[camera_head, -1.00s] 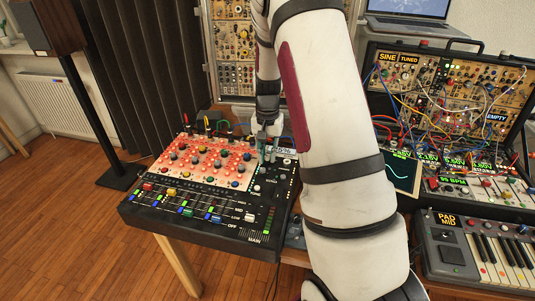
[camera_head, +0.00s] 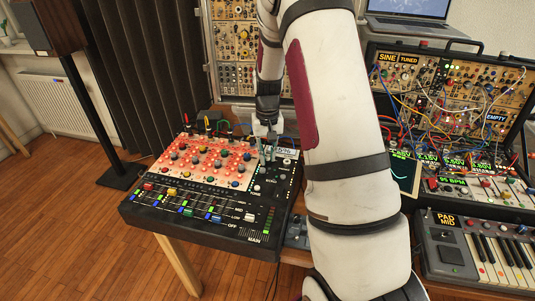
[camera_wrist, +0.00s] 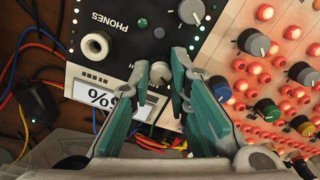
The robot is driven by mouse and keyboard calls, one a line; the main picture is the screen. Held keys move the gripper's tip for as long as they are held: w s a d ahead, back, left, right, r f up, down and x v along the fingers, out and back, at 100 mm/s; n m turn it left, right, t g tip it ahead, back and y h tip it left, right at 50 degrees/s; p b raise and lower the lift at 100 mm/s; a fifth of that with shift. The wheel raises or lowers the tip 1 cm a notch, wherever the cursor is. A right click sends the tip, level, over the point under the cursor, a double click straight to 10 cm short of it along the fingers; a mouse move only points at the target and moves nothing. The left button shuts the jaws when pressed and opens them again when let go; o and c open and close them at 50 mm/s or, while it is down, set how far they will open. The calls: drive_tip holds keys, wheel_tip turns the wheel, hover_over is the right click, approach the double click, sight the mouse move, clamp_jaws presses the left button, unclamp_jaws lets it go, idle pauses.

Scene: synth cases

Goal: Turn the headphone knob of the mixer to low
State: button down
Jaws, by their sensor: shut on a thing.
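The mixer (camera_head: 150,214) is a black console with a red-lit knob panel, standing on a table left of my arm. My gripper (camera_head: 266,159) reaches down onto its upper right corner. In the wrist view my gripper (camera_wrist: 160,73) has its teal fingers on either side of a pale-capped knob (camera_wrist: 160,71), shut on it. This appears to be the headphone knob; its label is partly hidden by a finger. Beside it are the PHONES lettering, a round jack (camera_wrist: 95,45) and a small display (camera_wrist: 84,92) with a percent reading, upside down and partly covered.
A larger grey knob (camera_wrist: 191,11) and a blue knob (camera_wrist: 220,88) lie close to the fingers. Cables (camera_wrist: 33,70) run beside the mixer. Right of my arm are a patched synth case (camera_head: 440,90) and a small keyboard (camera_head: 480,250).

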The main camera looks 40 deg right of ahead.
sight(267, 157)
drive_tip(key=shift+w, duration=0.1)
drive_tip(key=c, duration=1.5)
unclamp_jaws()
drive_tip(key=shift+r, duration=0.1)
wheel_tip(267, 157, up, 12)
drive_tip(key=shift+f, duration=0.1)
drive_tip(key=shift+a, duration=0.1)
